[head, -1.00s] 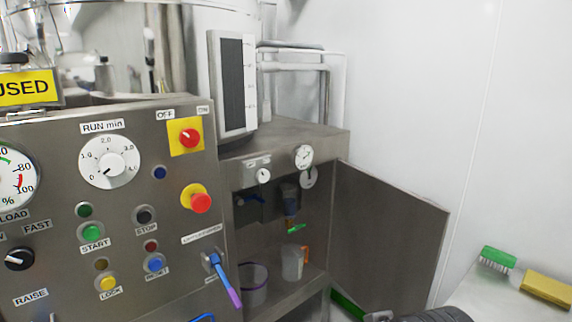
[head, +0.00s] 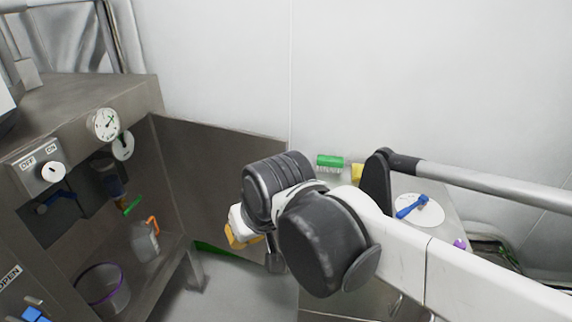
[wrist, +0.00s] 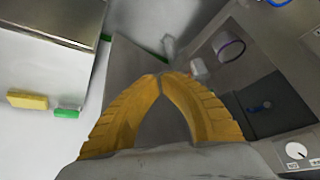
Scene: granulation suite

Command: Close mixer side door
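The mixer side door (head: 205,165) is a flat grey metal panel, standing wide open from the right side of the cabinet (head: 150,92). My gripper (head: 240,240) shows in the head view as a bit of yellow, in front of the door's lower right part and mostly hidden by my arm. In the wrist view, the yellow fingers of my gripper (wrist: 161,76) curve together and their tips meet, with no object seen between them. Grey door panel (wrist: 125,65) shows behind them. I cannot tell whether they touch it.
The open cabinet holds a clear jug with an orange handle (head: 145,240) and a purple-rimmed container (head: 104,288). A side table at the right carries a green brush (head: 330,161), a yellow block (head: 357,172) and a white disc with a blue tool (head: 418,210). A white wall stands behind.

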